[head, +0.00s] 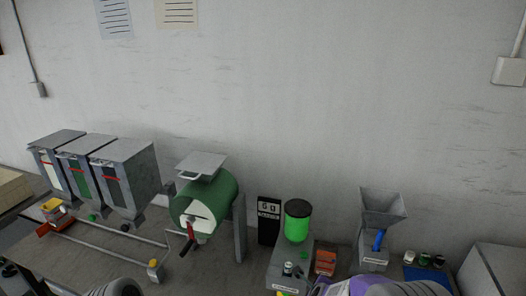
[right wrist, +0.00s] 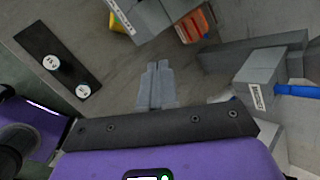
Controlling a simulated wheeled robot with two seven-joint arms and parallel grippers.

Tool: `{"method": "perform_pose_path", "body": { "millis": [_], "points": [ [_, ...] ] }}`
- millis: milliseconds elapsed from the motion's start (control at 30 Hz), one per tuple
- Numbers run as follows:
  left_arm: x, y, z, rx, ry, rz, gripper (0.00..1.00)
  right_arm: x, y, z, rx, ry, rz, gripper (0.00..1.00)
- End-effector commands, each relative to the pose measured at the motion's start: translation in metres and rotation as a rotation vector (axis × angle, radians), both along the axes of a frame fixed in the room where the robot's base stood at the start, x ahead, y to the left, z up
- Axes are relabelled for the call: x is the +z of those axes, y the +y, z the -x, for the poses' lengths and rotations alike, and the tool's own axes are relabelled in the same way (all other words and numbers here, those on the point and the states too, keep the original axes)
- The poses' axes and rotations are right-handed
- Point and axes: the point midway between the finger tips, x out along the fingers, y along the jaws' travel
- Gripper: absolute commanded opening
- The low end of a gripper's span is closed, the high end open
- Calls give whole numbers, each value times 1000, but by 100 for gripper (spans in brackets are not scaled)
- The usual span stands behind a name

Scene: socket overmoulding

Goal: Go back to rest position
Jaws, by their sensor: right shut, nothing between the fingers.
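My right gripper (right wrist: 158,68) shows in the right wrist view with its two grey fingers together and nothing between them, above the grey bench top. In the head view only the purple and grey parts of my right arm show at the bottom edge, and its fingers are out of sight. A rounded grey part, which seems to be mine, shows at the bottom left of the head view; the left gripper's fingers are not seen.
Three grey hoppers (head: 132,165), a green drum (head: 224,196), a green-topped machine (head: 296,222) and a funnel machine (head: 383,207) stand along the wall. An orange box (head: 325,262) sits between the machines. A black plate (right wrist: 52,62) lies left in the wrist view.

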Motion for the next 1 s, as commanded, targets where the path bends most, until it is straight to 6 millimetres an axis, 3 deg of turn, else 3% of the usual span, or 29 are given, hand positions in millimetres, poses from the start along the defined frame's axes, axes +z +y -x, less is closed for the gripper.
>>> {"method": "perform_pose_path", "body": {
  "millis": [333, 500, 600, 733, 867, 900, 1000],
  "points": [
    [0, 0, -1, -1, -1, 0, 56, -98, -3, 66, 503, 234, 302, 0],
    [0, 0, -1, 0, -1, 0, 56, -159, 8, 134, 976, 346, 429, 0],
    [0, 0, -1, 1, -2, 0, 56, -184, 21, 177, 1273, 350, 464, 0],
    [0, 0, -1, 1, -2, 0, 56, -203, 42, 226, 1612, 280, 476, 0],
    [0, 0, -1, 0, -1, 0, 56, -209, 67, 268, 1899, 134, 473, 0],
    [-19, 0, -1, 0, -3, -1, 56, -226, 65, 262, 1885, 141, 488, 0],
    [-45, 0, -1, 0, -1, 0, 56, -252, 64, 260, 1880, 146, 490, 0]
  ]
}}
